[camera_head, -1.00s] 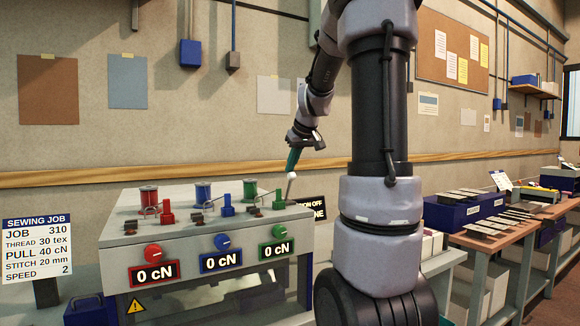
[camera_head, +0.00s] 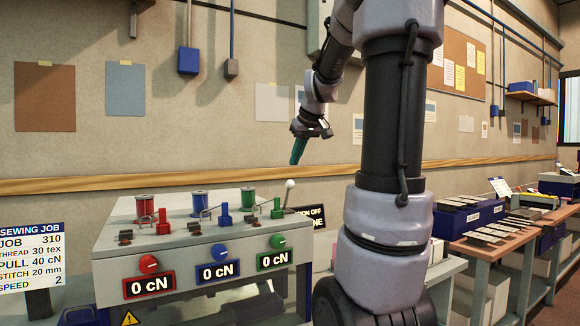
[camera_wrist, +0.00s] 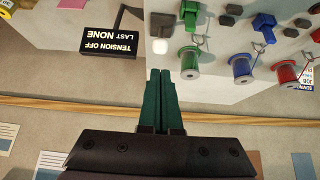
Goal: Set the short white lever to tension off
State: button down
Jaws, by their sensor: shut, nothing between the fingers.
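The short lever (camera_head: 288,196) with a white ball knob stands at the right end of the grey sewing machine's top (camera_head: 180,235), leaning slightly right. Its white knob also shows in the wrist view (camera_wrist: 160,46), just beyond the fingertips.
Red, blue and green spools (camera_head: 200,202) with matching posts stand left of the lever. Three dials sit above displays (camera_head: 218,270) reading 0 cN. A job card (camera_head: 32,255) stands at the left. The wall is behind; air above the machine is clear.

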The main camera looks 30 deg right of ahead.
jog(key=s, duration=0.1)
jog(key=s+r, duration=0.1)
jog(key=s, duration=0.1)
jog(key=shift+s+r, duration=0.25)
jog(key=s+a+f+m+y, duration=0.1)
jog(key=s+a+f+m, duration=0.1)
jog(key=s+a, duration=0.6)
jog(key=s+a+f+m, duration=0.2)
jog(key=s+a+f, duration=0.3)
jog(key=s+a, duration=0.4)
jog(key=shift+a+f+m+y, duration=0.2)
jog(key=shift+m+y, duration=0.1)
jog(key=shift+y, duration=0.1)
dwell(1.1)
